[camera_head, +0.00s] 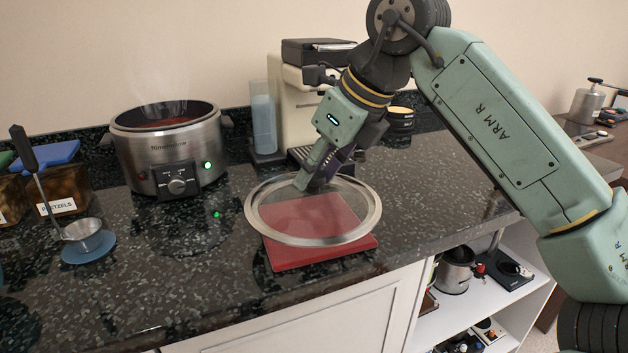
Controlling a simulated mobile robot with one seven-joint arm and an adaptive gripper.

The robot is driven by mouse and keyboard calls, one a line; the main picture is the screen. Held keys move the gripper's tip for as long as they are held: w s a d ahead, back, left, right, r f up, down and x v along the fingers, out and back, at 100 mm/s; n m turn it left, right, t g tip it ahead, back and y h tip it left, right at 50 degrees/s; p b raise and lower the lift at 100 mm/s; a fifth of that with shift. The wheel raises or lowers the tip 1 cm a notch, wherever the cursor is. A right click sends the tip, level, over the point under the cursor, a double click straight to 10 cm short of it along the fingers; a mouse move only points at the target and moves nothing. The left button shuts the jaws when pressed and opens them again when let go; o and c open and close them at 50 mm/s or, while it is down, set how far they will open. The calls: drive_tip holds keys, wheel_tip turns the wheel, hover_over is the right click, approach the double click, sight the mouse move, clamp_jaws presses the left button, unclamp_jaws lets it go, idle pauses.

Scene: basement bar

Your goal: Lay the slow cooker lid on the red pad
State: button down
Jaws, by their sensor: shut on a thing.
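The slow cooker lid (355,238) is a round glass disc with a metal rim. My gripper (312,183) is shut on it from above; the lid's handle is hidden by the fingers. The lid overlaps the red pad (310,258), which lies flat near the counter's front edge and shows through the glass. The lid reaches past the pad at the left, back and right. I cannot tell whether the lid touches the pad or hovers just over it. The slow cooker (172,155) stands uncovered at the left, steaming, with a green light lit.
A coffee machine (300,95) and a clear blue-tinted container (263,122) stand behind the lid. A ladle on a blue rest (88,248) and a pretzel jar (62,190) are at the left. The dark counter (190,270) is clear left of the pad. Open shelves (480,310) lie below right.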

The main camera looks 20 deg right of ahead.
sight(322, 173)
drive_tip(key=shift+w, duration=0.4)
drive_tip(key=f, duration=0.3)
drive_tip(key=shift+w+d+f+p, duration=0.1)
drive_tip(key=shift+w+p, duration=0.15)
drive_tip(key=shift+p, duration=0.1)
drive_tip(key=shift+f, duration=0.15)
drive_tip(key=shift+f, duration=0.1)
drive_tip(key=shift+f, duration=0.2)
drive_tip(key=c, duration=1.1)
unclamp_jaws()
drive_tip(key=shift+r, duration=0.1)
drive_tip(key=shift+s+d+r, duration=0.1)
drive_tip(key=shift+s+r, duration=0.05)
drive_tip(key=shift+r, duration=0.3)
drive_tip(key=v, duration=1.1)
drive_tip(key=shift+s+r, duration=0.15)
